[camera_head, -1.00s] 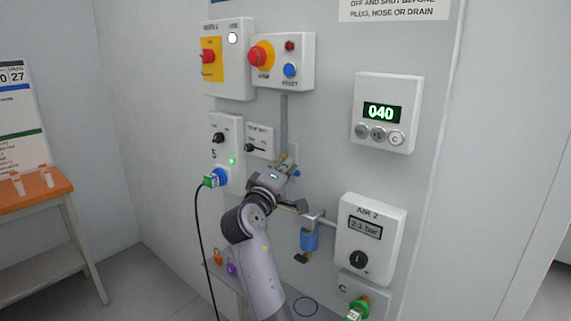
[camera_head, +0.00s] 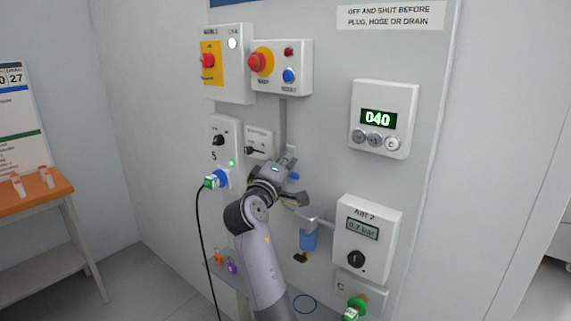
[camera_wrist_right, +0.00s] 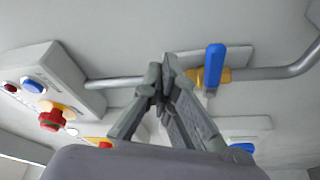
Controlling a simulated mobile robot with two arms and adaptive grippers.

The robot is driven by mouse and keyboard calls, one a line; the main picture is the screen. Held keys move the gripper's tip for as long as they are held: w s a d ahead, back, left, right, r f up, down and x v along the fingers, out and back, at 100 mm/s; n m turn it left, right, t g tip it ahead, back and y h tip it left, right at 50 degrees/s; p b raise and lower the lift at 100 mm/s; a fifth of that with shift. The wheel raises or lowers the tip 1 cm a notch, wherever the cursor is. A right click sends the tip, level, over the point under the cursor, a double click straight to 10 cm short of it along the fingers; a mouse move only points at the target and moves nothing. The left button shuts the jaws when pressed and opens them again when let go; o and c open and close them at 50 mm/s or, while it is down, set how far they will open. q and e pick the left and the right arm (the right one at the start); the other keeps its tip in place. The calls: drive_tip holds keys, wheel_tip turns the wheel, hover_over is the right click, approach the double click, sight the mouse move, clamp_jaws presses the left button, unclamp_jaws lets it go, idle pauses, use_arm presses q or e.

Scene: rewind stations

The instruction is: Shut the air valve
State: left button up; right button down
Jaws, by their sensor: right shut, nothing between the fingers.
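The air valve shows best in the right wrist view: a blue lever (camera_wrist_right: 214,66) on a brass-yellow body (camera_wrist_right: 195,76), set in a grey pipe (camera_wrist_right: 115,84). The lever stands crosswise to the pipe. In the head view only the blue lever end (camera_head: 294,176) shows beside my gripper; the valve body is hidden. My right gripper (camera_head: 288,160) is shut and empty at the wall panel. In the wrist view its closed fingertips (camera_wrist_right: 160,82) are just left of the lever; I cannot tell whether they touch it. The AIR 2 gauge (camera_head: 366,237) reads about 0.7 bar. My left gripper is out of view.
The red stop button box (camera_head: 301,56) and yellow-plated switch box (camera_head: 236,75) are above. A 040 display (camera_head: 384,98) is at right. A blue hanging part (camera_head: 308,240) is below my gripper. A black cable (camera_head: 201,232) hangs left.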

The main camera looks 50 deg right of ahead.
use_arm(q)
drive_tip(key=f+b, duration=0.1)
drive_tip(key=b, duration=0.1)
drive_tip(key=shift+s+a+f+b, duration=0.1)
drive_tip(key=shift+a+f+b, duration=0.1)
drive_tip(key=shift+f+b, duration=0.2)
use_arm(e)
drive_tip(key=a+f, duration=0.2)
drive_tip(key=a, duration=0.7)
drive_tip(key=shift+s+a, duration=0.35)
drive_tip(key=shift+s, duration=0.1)
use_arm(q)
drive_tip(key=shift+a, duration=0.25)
